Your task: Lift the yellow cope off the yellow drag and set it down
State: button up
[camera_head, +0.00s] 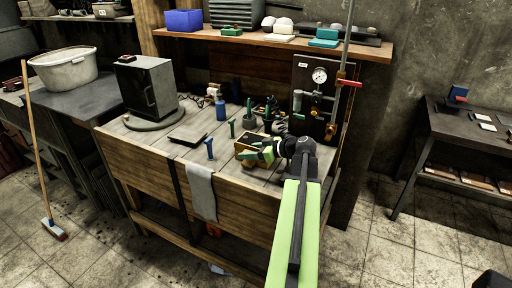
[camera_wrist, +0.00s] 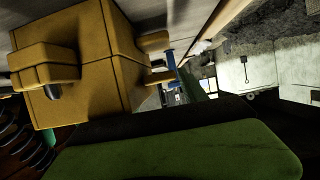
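The yellow flask, cope and drag together, is a small yellow box (camera_head: 243,147) on the wooden bench in the head view. In the wrist view the yellow box (camera_wrist: 90,95) fills the upper left, with a seam across it and lugs on two sides. The two halves appear to meet at that seam; I cannot tell which is the cope. My gripper (camera_head: 266,153) is at the box's right front side, partly overlapping it in the head view. One green finger (camera_wrist: 180,150) shows large below the box in the wrist view. The other finger, its opening and any contact are unclear.
The wooden bench (camera_head: 235,205) also carries upright green and blue tools, a spray bottle (camera_head: 220,108) and a dark furnace box (camera_head: 147,88). A gauge panel (camera_head: 318,90) stands behind my arm. A grey cloth (camera_head: 201,191) hangs over the front edge. Bare planks lie left of the flask.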

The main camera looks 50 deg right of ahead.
grip_shut()
jog(key=shift+r, duration=0.1)
dwell(0.4)
